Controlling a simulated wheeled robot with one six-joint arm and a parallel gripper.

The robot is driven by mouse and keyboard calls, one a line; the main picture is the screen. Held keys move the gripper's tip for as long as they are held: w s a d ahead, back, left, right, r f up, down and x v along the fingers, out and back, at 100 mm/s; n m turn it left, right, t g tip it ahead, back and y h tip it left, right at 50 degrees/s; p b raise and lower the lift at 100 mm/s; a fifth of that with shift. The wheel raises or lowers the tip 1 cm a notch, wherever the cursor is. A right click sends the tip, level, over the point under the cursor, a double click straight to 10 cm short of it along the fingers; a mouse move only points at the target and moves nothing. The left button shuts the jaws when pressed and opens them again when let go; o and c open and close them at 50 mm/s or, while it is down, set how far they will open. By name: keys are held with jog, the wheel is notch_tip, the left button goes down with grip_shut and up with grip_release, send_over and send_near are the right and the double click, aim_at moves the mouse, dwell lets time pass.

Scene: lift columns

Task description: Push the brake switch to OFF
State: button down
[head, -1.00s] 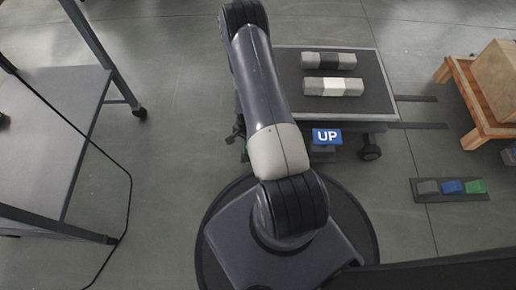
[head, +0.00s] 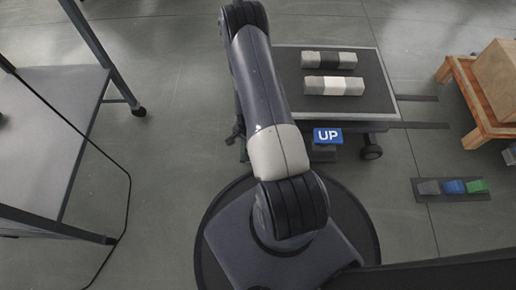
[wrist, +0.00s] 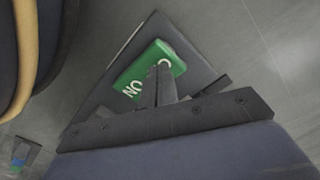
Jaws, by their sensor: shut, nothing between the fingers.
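In the wrist view the brake switch (wrist: 171,53) is a green rocker on a dark plate (wrist: 203,68). White "ON" lettering shows at its lower left end. A single letter "O" shows near the other end, with the rest hidden behind the fingers. My gripper (wrist: 160,68) is shut and empty, its fingertips overlapping the middle of the switch in the picture. I cannot tell whether they touch it.
A dark platform (head: 290,70) bearing two banded blocks stands ahead, with a blue "UP" sign (head: 328,136) at its near edge. A floor plate (head: 424,198) with grey, blue and green pedals lies right. A grey table (head: 40,130) stands left, a wooden stand (head: 470,90) far right.

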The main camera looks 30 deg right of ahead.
jog(key=shift+f+b, duration=0.55)
jog(key=shift+f, duration=0.15)
jog(key=shift+r, duration=0.15)
jog(key=shift+r+p, duration=2.15)
jog(key=shift+r, duration=1.3)
jog(key=shift+f, duration=0.2)
notch_tip(320, 180, down, 7)
jog(key=b, duration=0.4)
jog(key=shift+r, duration=0.2)
